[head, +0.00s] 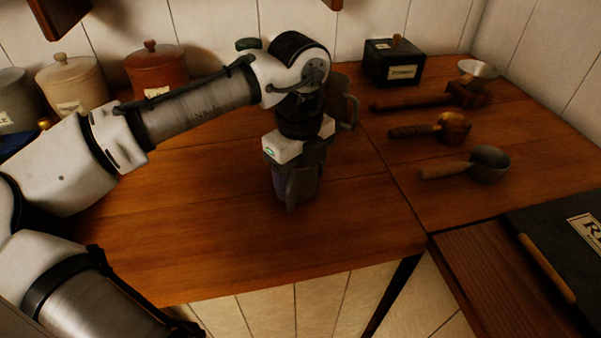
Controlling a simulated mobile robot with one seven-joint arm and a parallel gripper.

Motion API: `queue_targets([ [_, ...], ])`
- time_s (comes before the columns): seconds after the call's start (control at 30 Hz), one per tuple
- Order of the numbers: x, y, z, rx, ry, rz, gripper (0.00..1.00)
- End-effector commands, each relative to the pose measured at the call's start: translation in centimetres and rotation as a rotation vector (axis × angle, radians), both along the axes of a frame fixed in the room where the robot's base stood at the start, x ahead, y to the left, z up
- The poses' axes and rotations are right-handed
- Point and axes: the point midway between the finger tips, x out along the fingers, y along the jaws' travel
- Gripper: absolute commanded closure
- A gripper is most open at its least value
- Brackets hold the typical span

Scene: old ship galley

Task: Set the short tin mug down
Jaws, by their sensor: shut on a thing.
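My gripper (294,197) points down over the wooden table and is shut on the short tin mug (279,184). Only a dark, purplish strip of the mug shows between the fingers, and the rest is hidden by them. The mug looks upright and is low over the front middle of the table. I cannot tell whether its base touches the wood.
The wooden table (190,235) is clear left of and in front of my gripper. A dark handled vessel (346,102) stands partly hidden behind my wrist. A saucepan (489,165), a brass ladle (453,127) and a black box (393,64) lie right. Canisters (156,68) line the back left.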

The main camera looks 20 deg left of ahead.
Motion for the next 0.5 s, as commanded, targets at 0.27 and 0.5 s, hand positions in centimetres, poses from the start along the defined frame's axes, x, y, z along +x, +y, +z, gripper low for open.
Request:
queue_targets([
  [0.27,-0.01,-0.01,-0.27,0.0,0.001,0.0,0.26],
  [0.5,0.0,0.0,-0.27,0.0,0.001,0.0,0.12],
])
